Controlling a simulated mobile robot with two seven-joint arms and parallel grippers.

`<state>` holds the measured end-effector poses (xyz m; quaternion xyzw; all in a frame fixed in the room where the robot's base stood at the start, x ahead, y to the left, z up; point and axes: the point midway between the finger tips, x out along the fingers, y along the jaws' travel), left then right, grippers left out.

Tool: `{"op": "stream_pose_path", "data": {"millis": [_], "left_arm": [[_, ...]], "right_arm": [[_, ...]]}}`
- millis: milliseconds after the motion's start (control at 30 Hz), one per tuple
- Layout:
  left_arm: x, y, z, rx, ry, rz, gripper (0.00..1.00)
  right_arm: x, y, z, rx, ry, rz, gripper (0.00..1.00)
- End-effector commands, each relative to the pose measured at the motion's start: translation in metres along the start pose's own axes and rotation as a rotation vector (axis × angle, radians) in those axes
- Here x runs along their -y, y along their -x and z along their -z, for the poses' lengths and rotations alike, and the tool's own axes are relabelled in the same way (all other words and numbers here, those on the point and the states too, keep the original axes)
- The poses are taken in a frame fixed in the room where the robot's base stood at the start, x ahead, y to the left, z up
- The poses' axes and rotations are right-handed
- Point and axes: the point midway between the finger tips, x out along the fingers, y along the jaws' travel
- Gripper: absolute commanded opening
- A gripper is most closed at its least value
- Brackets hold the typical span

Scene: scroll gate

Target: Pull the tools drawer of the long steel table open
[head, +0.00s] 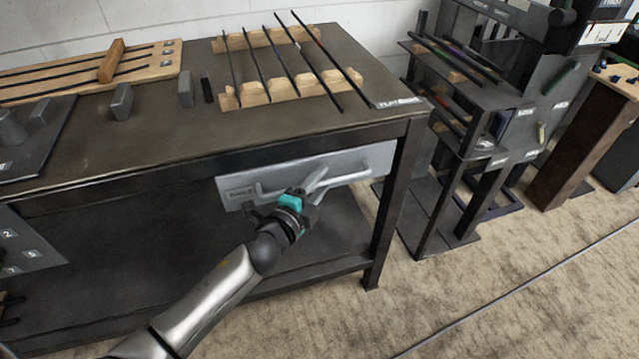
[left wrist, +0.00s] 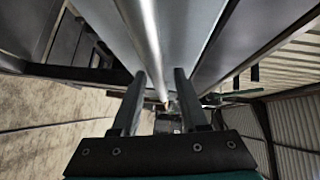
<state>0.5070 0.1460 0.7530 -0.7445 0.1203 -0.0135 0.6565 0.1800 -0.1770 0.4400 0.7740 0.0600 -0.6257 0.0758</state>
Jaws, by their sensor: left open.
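The long steel table (head: 150,135) fills the left and middle of the head view. The tools drawer (head: 236,193) is a light grey front with a small label under the tabletop's right half. It looks shut, close to flush with the table frame. Its bar handle (head: 347,178) runs across the front. My left gripper (head: 300,190) is at the handle, covering its middle. In the left wrist view, the two dark fingers (left wrist: 160,88) are apart, with the pale handle bar (left wrist: 150,35) running lengthwise between their tips. Contact cannot be told. My right gripper is out of view.
Wooden racks with dark rods (head: 290,85) stand on the tabletop. A dark shelf stand (head: 470,130) is right of the table, with a brown wooden block (head: 580,150) beyond it. The carpet floor (head: 480,290) in front of the drawer is clear except for a thin dark line.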

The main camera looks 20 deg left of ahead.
Motion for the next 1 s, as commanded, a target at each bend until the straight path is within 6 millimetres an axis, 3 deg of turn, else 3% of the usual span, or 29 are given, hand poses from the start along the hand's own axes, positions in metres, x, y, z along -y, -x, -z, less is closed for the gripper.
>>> {"op": "stream_pose_path", "data": {"millis": [233,600,1000], "left_arm": [[-0.0001,-0.0002,0.0004,0.0,0.001,0.0,0.43],[-0.0001,0.0,0.0004,-0.001,0.001,0.0,0.01],[-0.0001,0.0,0.0005,-0.001,0.0,0.0,0.0]], "right_arm": [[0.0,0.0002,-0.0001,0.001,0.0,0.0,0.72],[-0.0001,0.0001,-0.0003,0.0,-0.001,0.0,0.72],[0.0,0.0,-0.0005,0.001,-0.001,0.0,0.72]]}}
